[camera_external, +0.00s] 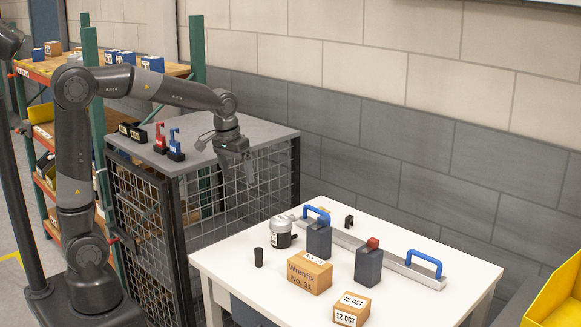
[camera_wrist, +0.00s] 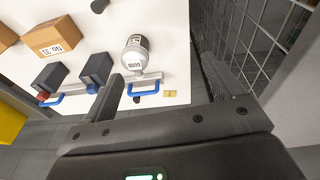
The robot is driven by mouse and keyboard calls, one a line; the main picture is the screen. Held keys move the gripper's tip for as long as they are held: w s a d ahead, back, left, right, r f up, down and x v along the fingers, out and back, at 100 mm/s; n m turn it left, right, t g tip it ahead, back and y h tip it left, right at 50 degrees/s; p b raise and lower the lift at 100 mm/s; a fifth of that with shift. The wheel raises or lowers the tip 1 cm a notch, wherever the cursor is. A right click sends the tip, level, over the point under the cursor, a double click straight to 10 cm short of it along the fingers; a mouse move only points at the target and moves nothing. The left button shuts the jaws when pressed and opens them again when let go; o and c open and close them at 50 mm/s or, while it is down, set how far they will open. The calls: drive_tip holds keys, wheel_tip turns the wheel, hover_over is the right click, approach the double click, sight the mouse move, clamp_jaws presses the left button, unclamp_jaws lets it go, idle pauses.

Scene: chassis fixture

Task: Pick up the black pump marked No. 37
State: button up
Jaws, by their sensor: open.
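No label reading No. 37 is legible in either view. Two small black items with pale labels, one (camera_external: 124,130) left of the other (camera_external: 139,134), stand on the grey cage top (camera_external: 235,134); their marks are too small to read. A silver-and-black canister (camera_external: 281,233) stands on the white table and also shows in the wrist view (camera_wrist: 135,56), its label unclear. My gripper (camera_external: 242,172) is open and empty, in the air near the cage's right side. In the wrist view its fingers (camera_wrist: 163,70) are spread, with the canister and a blue handle seen between them.
A red item (camera_external: 160,138) and a blue item (camera_external: 175,146) also stand on the cage top.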

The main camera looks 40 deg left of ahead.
drive_tip(key=g, duration=0.2)
hover_over(282, 218)
wheel_tip(282, 218, down, 9)
drive_tip(key=shift+f, duration=0.1)
drive_tip(key=shift+n, duration=0.3)
wheel_tip(282, 218, down, 5)
drive_tip(key=shift+f, duration=0.15)
drive_tip(key=shift+w+a+f, duration=0.1)
drive_tip(key=shift+a+f, duration=0.05)
drive_tip(key=shift+f, duration=1.25)
drive_tip(key=shift+a+f, duration=0.1)
drive_tip(key=shift+f, duration=1.25)
drive_tip(key=c, duration=1.5)
drive_tip(key=shift+r, duration=0.1)
